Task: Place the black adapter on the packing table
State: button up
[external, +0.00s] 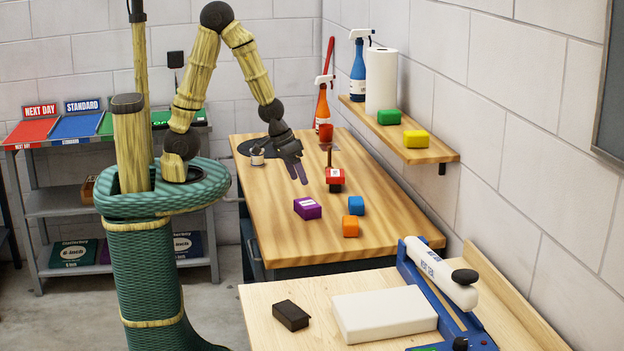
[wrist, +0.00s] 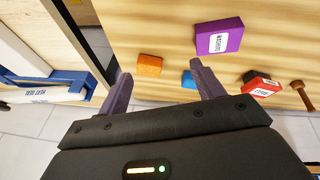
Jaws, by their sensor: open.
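A small black block (external: 291,315), which looks like the black adapter, lies on the pale front table (external: 262,296), left of a flat white box. This table carries a blue-and-white sealer and looks like the packing table. My gripper (external: 298,172) is open and empty above the wooden bench (external: 270,225) behind it, pointing down and well apart from the black block. In the wrist view the two fingers (wrist: 162,88) are spread with nothing between them.
Purple (external: 307,208), orange (external: 350,226), blue (external: 356,205) and red-and-black (external: 334,179) blocks sit on the bench. The white box (external: 383,314) and sealer (external: 440,274) occupy the front table. A wall shelf (external: 420,150) holds a spray bottle, paper roll and blocks.

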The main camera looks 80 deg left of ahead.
jog(key=s+a+r+m+g+y, duration=0.1)
jog(key=s+a+r+m, duration=0.1)
jog(key=s+a+r, duration=0.2)
jog(key=a, duration=0.3)
jog(key=shift+s+a+r, duration=0.25)
jog(key=shift+s+a, duration=0.1)
jog(key=shift+s, duration=0.05)
